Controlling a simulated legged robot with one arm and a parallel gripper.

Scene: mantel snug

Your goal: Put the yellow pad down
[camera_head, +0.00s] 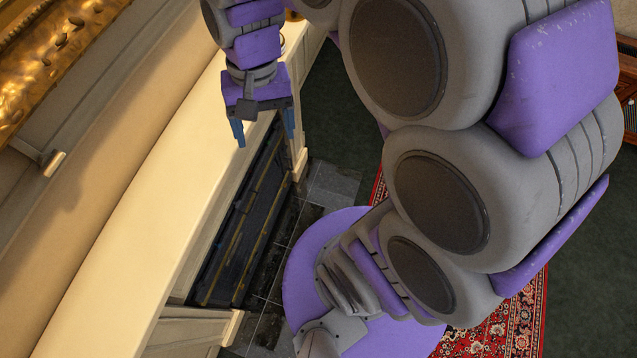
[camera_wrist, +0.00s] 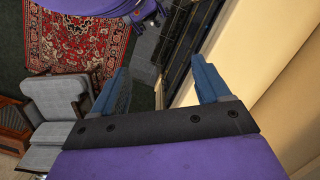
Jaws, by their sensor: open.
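I do not see a yellow pad in either view. My gripper (camera_head: 265,136) hangs over the front edge of the cream mantel shelf (camera_head: 150,190) in the head view. Its two blue fingers are spread apart with nothing between them. In the wrist view, my gripper (camera_wrist: 160,72) also shows open and empty, with dark floor and the fireplace edge beyond the gap. The mantel (camera_wrist: 265,60) lies to its right there.
A gilt frame (camera_head: 50,50) is on the wall at upper left. The dark fireplace opening (camera_head: 240,225) lies below the mantel. A red patterned rug (camera_wrist: 75,40) and a grey armchair (camera_wrist: 50,100) are on the floor. My arm hides much of the head view.

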